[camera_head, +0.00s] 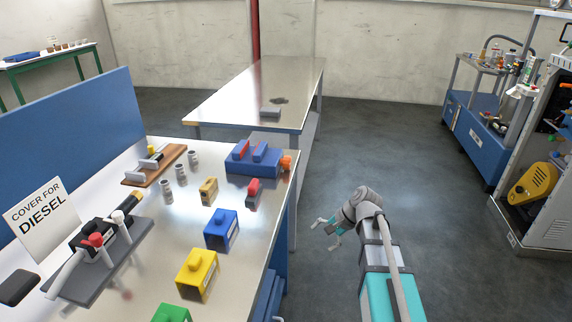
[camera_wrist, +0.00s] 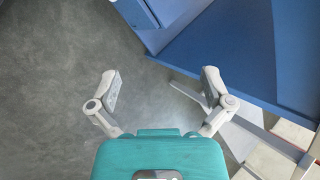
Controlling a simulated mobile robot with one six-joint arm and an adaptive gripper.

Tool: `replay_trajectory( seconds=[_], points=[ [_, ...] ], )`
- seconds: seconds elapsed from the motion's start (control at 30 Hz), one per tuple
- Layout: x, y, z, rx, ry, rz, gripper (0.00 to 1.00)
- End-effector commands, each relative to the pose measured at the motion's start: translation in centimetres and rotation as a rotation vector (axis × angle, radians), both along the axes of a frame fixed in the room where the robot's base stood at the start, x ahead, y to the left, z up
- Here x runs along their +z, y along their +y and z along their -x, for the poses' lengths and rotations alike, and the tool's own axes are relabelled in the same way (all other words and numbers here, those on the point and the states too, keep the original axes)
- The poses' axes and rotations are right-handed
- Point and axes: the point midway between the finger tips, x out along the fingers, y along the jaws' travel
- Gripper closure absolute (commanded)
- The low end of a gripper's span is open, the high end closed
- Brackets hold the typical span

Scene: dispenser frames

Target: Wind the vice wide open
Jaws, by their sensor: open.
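The vice (camera_head: 253,161) is a blue block at the far right corner of the near steel bench, with red and blue jaw pieces on top. An orange knob (camera_head: 286,162) sits on its right end, by the bench edge. The width of the gap between its jaws is too small to tell. My gripper (camera_head: 327,232) is open and empty, over the floor to the right of the bench and apart from the vice. In the wrist view my gripper (camera_wrist: 161,88) has its fingers spread over floor and blue bench parts. The vice is not visible there.
The near bench (camera_head: 260,225) carries blue, yellow and green blocks, a small red-topped block (camera_head: 254,190), grey cylinders and a diesel sign (camera_head: 42,218). A second steel table (camera_head: 270,85) stands behind. A blue cart (camera_head: 478,140) is at right. Floor between is clear.

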Motion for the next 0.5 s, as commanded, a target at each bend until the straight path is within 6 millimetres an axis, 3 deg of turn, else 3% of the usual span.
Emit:
replay_trajectory(
  seconds=[0.03,0.27,0.5],
  points=[
    [0.7,0.1,-1.9,-0.056,0.031,-0.066,0.00],
    [4.9,0.7,-7.6,-0.291,0.222,-0.394,0.00],
    [10.1,-0.5,-13.0,-0.451,0.467,-0.722,0.00]
  ],
)
